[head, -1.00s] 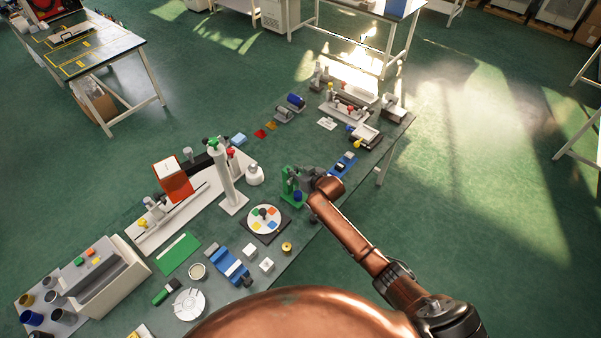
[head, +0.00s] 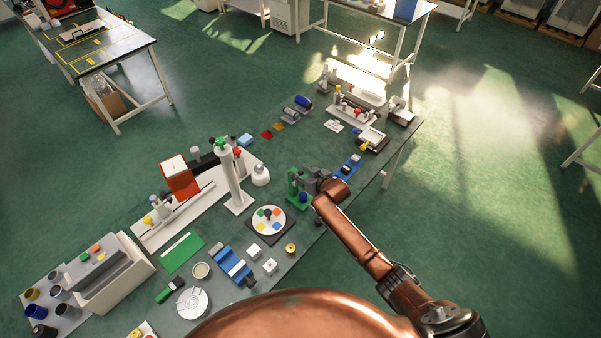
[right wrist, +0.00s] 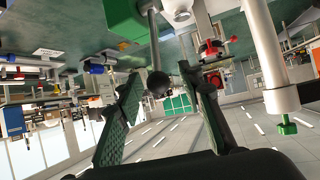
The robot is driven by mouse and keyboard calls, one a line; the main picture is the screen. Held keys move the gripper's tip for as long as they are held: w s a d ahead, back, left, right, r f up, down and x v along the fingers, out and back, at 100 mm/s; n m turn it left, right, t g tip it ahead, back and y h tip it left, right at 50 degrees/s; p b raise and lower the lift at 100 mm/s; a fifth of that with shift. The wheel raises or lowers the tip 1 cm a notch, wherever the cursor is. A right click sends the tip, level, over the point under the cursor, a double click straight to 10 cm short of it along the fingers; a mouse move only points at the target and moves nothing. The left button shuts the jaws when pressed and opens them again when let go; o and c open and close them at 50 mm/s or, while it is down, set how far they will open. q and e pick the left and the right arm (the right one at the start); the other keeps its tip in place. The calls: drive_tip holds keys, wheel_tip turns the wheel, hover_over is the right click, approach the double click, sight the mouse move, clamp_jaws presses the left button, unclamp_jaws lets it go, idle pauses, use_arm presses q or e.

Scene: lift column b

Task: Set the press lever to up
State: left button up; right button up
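The green press (head: 294,187) stands on the workbench near its right edge in the head view. My left gripper is not in view.
A round plate with coloured patches (head: 258,228) lies left of the press. A tall white column with a green top (head: 231,178) stands farther left. A blue block (head: 347,166) sits beyond my gripper. Small white cubes (head: 270,265) lie in front.

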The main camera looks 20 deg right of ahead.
drive_tip(key=v, duration=1.2)
drive_tip(key=s+d+f+m+g+h+b, duration=0.15)
drive_tip(key=s+d+f+b, duration=0.35)
drive_tip(key=f, duration=1)
drive_tip(key=s+d+f+g+h+b, duration=0.15)
drive_tip(key=s+f, duration=0.55)
drive_tip(key=f, duration=0.8)
drive_tip(key=s+d+f+m+g+b, duration=0.15)
drive_tip(key=s+d+f+b, duration=0.35)
drive_tip(key=f, duration=1)
drive_tip(key=s+f+g+h+b, duration=0.1)
drive_tip(key=s+f+g+b, duration=0.2)
drive_tip(key=s+f, duration=1.9)
drive_tip(key=s+f+g+b, duration=0.1)
drive_tip(key=s+f, duration=0.2)
drive_tip(key=s, duration=0.8)
drive_tip(key=s+a+f+g+b, duration=0.1)
drive_tip(key=s+f, duration=0.3)
drive_tip(key=s, duration=0.7)
drive_tip(key=shift+s+a+n+g+b, duration=0.35)
drive_tip(key=shift+s+n+g+b, duration=0.05)
drive_tip(key=shift+g, duration=0.05)
